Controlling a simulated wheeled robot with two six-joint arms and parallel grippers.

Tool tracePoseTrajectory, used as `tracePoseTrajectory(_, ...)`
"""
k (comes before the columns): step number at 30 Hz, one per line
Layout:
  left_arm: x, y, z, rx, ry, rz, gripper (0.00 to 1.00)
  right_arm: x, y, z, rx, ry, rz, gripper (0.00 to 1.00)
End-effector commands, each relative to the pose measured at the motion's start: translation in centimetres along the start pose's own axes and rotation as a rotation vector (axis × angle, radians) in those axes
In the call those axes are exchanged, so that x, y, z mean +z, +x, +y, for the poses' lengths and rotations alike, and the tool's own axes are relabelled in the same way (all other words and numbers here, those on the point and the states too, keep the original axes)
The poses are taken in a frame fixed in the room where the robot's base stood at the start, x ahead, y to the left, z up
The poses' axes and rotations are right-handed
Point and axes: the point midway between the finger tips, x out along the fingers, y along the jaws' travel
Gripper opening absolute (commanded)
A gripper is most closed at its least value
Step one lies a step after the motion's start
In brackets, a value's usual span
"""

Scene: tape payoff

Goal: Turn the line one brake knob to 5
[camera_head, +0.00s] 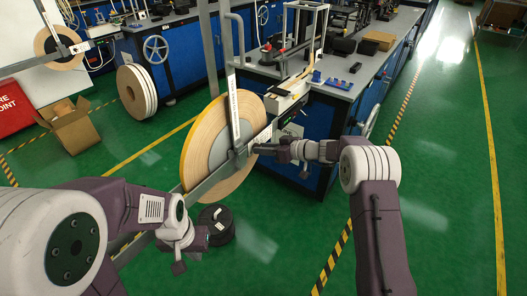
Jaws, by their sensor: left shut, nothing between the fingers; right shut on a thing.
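A large tan tape reel (203,142) stands upright on a grey metal frame (215,178) in the middle of the head view. My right gripper (256,149) reaches in from the right to the bar in front of the reel's hub. It is shut on what looks like the brake knob there. The knob is small and mostly hidden by the gripper, and its scale cannot be read. My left gripper (180,268) is low, in front of and below the reel, shut and empty, touching nothing visible.
A black round object (216,226) is on the floor under the reel. A blue workbench (305,160) with equipment stands behind right. A second reel (60,50), a cardboard box (72,128) and a white striped roll (137,92) are at left. Green floor at right is clear.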

Motion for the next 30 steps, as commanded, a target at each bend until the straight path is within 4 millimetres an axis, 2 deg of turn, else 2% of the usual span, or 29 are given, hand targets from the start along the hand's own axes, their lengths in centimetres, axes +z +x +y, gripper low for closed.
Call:
tracePoseTrajectory(1,0.1,0.7,0.0,0.0,0.0,0.0,0.0,0.3,0.1,0.2,-0.014,0.033,0.001,0.0)
tracePoseTrajectory(9,0.2,2.3,0.0,0.0,0.0,0.0,0.0,0.3,0.1,0.4,-0.113,0.268,0.001,0.0)
tracePoseTrajectory(30,0.5,4.6,-0.1,0.0,0.0,0.0,0.0,0.6,0.2,0.9,-0.368,0.885,0.002,0.0)
